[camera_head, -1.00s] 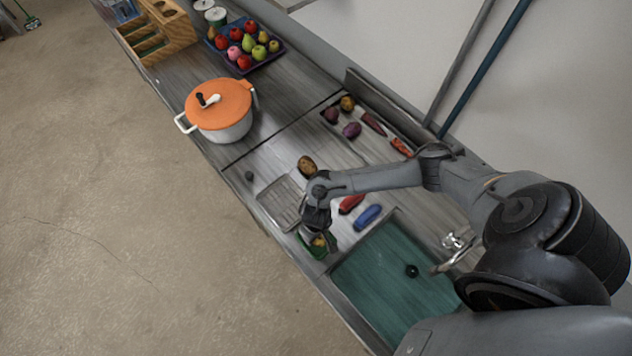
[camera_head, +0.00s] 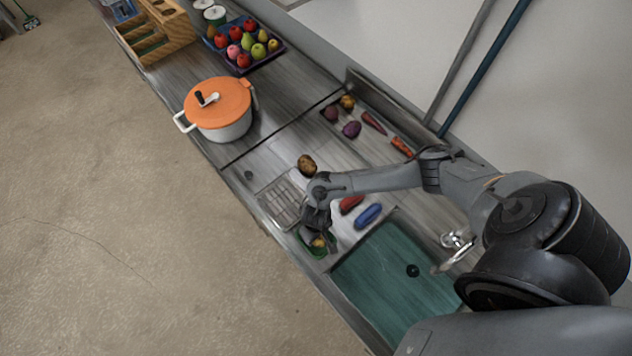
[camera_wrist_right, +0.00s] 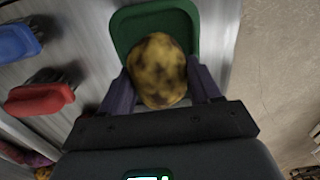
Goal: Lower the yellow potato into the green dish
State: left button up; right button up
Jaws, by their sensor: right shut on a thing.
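The yellow potato (camera_wrist_right: 158,70), mottled with dark brown patches, is held between the two fingers of my right gripper (camera_wrist_right: 160,88) in the right wrist view. The green dish (camera_wrist_right: 125,33) lies directly beyond and beneath it there. In the head view my right gripper (camera_head: 317,236) points down over the green dish (camera_head: 328,250), at the counter's front edge. The yellow potato (camera_head: 319,242) shows partly below the fingers. I cannot tell whether it touches the dish's bottom. My left gripper is not in view.
A red brush (camera_head: 351,204) and a blue brush (camera_head: 368,215) lie beside the dish, near the teal sink (camera_head: 385,280). A drain grid (camera_head: 281,201) and a brown potato (camera_head: 307,165) are on the other side. An orange-lidded pot (camera_head: 218,108) stands farther along the counter.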

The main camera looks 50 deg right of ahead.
jog(key=shift+f, duration=0.3)
jog(key=shift+f+b, duration=0.55)
jog(key=shift+f, duration=0.2)
dwell(0.4)
